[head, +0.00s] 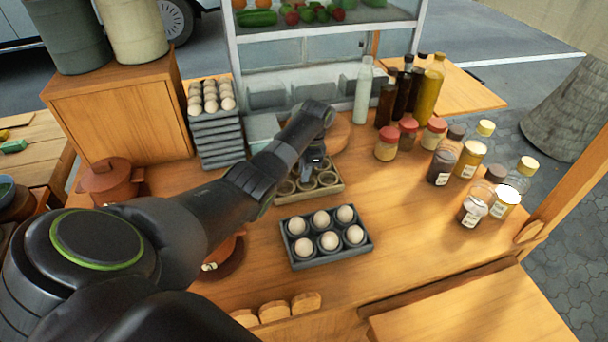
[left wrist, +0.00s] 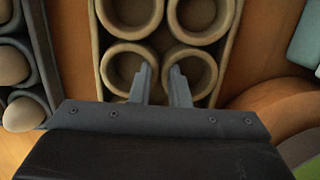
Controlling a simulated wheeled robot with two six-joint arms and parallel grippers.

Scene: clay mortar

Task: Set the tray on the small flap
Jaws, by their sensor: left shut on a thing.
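A tan tray (head: 318,194) with round cups stands on the wooden counter; the cups I can see look empty. It fills the top middle of the left wrist view (left wrist: 236,30). My left gripper (head: 314,168) reaches down over it, fingers between two cups (left wrist: 162,76), shut on a part of the tray. The exact gripped part is partly hidden. A dark grey tray (head: 328,262) holding several eggs sits nearer. One wooden flap (head: 470,315) lies at the front right, another (head: 465,92) at the back right; I cannot tell which is the small one. My right gripper is out of view.
Jars (head: 470,160) and bottles (head: 430,92) crowd the right rear. A stack of grey egg trays (head: 218,142) stands left of a glass case (head: 320,50). A clay pot (head: 110,182) is at left. The counter right of the egg tray is clear.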

